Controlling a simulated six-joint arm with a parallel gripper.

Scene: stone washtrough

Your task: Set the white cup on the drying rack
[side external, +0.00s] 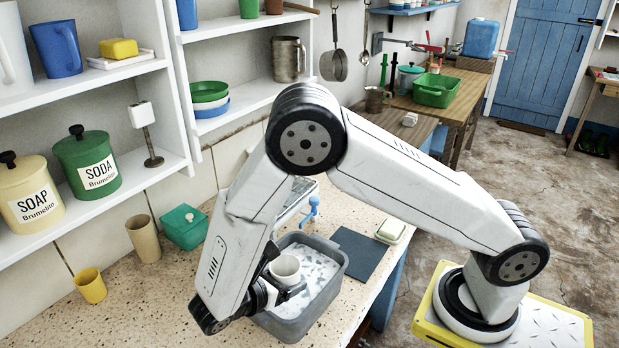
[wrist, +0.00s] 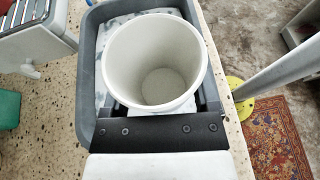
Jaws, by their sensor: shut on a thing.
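The white cup (side external: 285,268) is upright and empty, over the grey washing tub (side external: 343,262) of sudsy water. My gripper (side external: 291,290) is shut on the cup. In the wrist view, the cup (wrist: 155,60) sits between the dark jaws of my gripper (wrist: 155,105), its open mouth facing the camera. The tub rim (wrist: 86,100) shows around it. A pale metal rack-like thing (side external: 297,203) stands behind the tub, partly hidden by my arm. It seems to show at upper left in the wrist view (wrist: 40,35); I cannot tell its whole shape.
A blue tap-like piece (side external: 312,211) stands behind the tub. A dark mat (side external: 357,257) and a soap dish (side external: 391,231) lie to its right. A green box (side external: 184,227), a tan beaker (side external: 143,238) and a yellow cup (side external: 90,286) stand left. The speckled counter front is clear.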

